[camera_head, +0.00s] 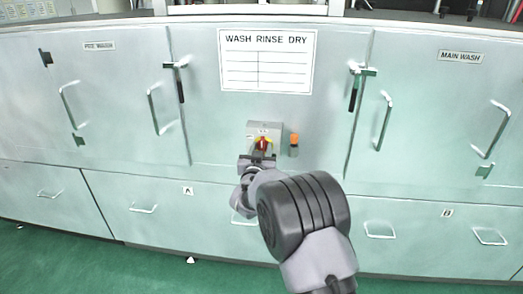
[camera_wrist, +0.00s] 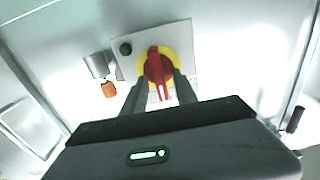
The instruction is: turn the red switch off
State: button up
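The red switch (camera_head: 262,144) is a rotary knob on a yellow disc, mounted on a grey box (camera_head: 277,130) on the front of the cabinet. In the wrist view the red switch (camera_wrist: 158,68) has its long handle in line with my fingers. My gripper (camera_head: 260,158) is right in front of the box. In the wrist view my gripper (camera_wrist: 160,84) has one finger on each side of the knob's lower part. The fingers are apart with the handle between them. I cannot tell whether they touch it.
An orange-topped fitting (camera_head: 294,142) sits just right of the box. A WASH RINSE DRY sign (camera_head: 267,78) is above it. Cabinet doors with protruding handles (camera_head: 153,109) and latches (camera_head: 355,88) flank the panel. Drawers (camera_head: 400,236) run below, over a green floor (camera_head: 60,262).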

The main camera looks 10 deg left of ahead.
grip_shut()
jog(key=shift+a+f+n+p, duration=0.2)
jog(key=shift+n+p, duration=1)
jog(key=shift+n, duration=1.8)
jog(key=shift+a+f+n+p, duration=0.2)
jog(key=shift+n+p, duration=1.05)
jog(key=shift+n, duration=1.75)
jog(key=shift+a+f+n+p, duration=0.2)
jog(key=shift+n+p, duration=1)
jog(key=shift+n, duration=1.8)
grip_release()
